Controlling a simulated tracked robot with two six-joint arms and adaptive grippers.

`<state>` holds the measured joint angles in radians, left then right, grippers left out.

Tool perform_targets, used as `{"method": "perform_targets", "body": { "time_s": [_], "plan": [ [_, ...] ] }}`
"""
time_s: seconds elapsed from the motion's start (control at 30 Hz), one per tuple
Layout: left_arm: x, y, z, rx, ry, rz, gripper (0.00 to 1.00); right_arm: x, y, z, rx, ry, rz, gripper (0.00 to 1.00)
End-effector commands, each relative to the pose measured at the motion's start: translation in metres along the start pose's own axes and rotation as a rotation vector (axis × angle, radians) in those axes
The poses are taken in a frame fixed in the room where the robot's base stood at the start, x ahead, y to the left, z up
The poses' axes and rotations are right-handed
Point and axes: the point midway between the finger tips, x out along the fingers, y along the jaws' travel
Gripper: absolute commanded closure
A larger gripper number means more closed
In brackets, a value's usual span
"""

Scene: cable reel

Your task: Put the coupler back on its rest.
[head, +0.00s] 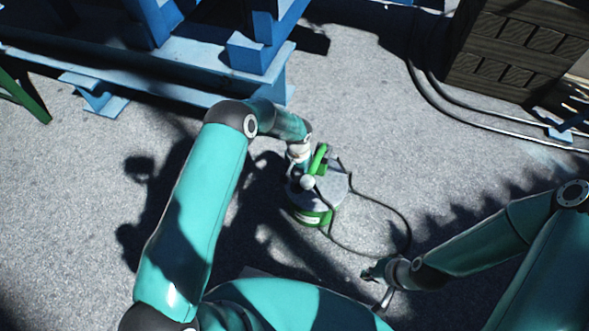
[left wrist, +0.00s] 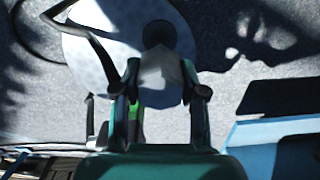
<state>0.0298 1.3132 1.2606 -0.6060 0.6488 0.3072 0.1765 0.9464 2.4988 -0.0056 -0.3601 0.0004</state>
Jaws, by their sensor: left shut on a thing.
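The cable reel (head: 334,187) stands on the ground in the middle of the head view, with a grey disc top and green drum. Its disc also shows in the left wrist view (left wrist: 112,45). My left gripper (head: 303,172) is over the disc's left edge, shut on a pale knob (head: 307,183). In the left wrist view the pale knob (left wrist: 160,78) sits between the fingers. My right gripper (head: 373,272) is low and to the right of the reel, near the cable loop; its jaws are too small to read. I cannot make out the coupler or its rest clearly.
A dark cable (head: 407,222) loops on the ground right of the reel. A green handle (head: 319,158) rises at the reel's back. Blue steel framing (head: 190,62) stands at the back left, a dark crate (head: 520,50) at the back right. Ground between them is open.

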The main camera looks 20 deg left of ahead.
Motion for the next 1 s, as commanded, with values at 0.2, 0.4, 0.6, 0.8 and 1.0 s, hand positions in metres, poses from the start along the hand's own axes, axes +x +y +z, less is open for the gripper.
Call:
{"method": "perform_targets", "body": {
  "time_s": [0.2,0.4,0.6,0.8,1.0],
  "plan": [
    [0.020,0.000,0.000,-0.001,-0.001,0.000,0.98,0.010,0.004,0.000,0.000,0.000,0.000,1.00],
    [0.037,0.000,0.000,-0.001,0.000,0.000,0.98,0.028,0.010,0.000,0.000,0.000,0.000,1.00],
    [0.050,0.000,0.000,-0.001,0.000,0.000,0.98,0.041,0.015,0.000,0.000,0.000,0.000,1.00],
    [0.056,-0.001,0.000,-0.001,0.000,0.000,0.98,0.047,0.017,0.000,0.000,0.000,0.000,1.00],
    [0.056,-0.001,0.000,-0.001,0.000,0.000,0.98,0.047,0.017,0.000,0.000,0.000,0.000,1.00]
  ]
}}
